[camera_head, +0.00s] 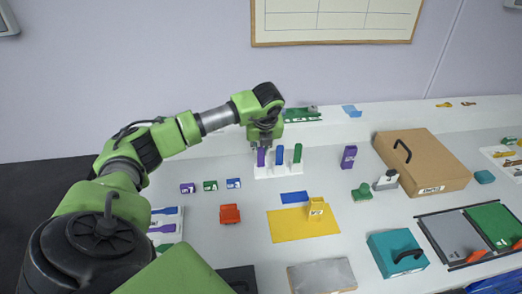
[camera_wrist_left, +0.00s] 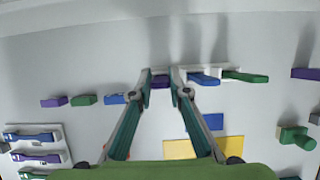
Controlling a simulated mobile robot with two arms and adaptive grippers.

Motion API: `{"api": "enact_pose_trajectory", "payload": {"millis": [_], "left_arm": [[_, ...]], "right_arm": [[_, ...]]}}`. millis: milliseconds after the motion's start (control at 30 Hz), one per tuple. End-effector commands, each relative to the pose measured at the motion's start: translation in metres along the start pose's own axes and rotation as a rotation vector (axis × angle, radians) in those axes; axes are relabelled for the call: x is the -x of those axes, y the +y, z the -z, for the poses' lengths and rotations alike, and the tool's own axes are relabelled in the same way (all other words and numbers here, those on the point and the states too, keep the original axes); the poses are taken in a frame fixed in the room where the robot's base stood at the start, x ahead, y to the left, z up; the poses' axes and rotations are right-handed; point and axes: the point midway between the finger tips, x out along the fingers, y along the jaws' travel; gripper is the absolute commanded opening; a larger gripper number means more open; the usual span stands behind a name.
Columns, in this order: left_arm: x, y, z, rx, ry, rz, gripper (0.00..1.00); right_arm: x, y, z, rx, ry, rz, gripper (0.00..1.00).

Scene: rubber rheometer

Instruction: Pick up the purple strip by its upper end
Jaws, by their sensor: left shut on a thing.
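The purple strip (camera_head: 261,157) stands upright at the left end of a white rack (camera_head: 290,171). A blue strip (camera_head: 279,155) and a green strip (camera_head: 297,153) stand beside it in the same rack. My left gripper (camera_head: 263,143) is above the purple strip, with its fingers around the upper end. In the left wrist view the purple strip (camera_wrist_left: 160,82) shows between the two fingertips (camera_wrist_left: 159,78), and the gripper is shut on it. The strip's lower end is still at the rack. My right gripper is not in view.
Small purple, green and blue blocks (camera_head: 210,186) lie left of the rack. A yellow mat (camera_head: 290,225), a blue plate (camera_head: 294,197) and a red block (camera_head: 230,214) lie in front. A purple block (camera_head: 348,157) and a brown case (camera_head: 440,172) stand to the right.

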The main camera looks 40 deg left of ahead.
Motion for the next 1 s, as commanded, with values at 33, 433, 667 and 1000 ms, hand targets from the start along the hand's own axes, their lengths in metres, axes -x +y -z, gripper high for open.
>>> {"api": "enact_pose_trajectory", "payload": {"millis": [33,433,667,1000], "left_arm": [[0.0,0.0,0.0,0.0,-0.001,0.0,0.01],[0.035,-0.001,-0.016,0.002,-0.005,0.005,0.01],[0.076,-0.001,-0.032,0.002,-0.003,0.004,0.01],[0.093,0.0,-0.039,-0.001,0.0,0.0,0.01]], "right_arm": [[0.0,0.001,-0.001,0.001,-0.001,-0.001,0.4],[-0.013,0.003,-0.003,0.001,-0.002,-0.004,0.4],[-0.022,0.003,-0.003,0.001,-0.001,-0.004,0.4],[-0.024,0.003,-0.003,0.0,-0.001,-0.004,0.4]]}}
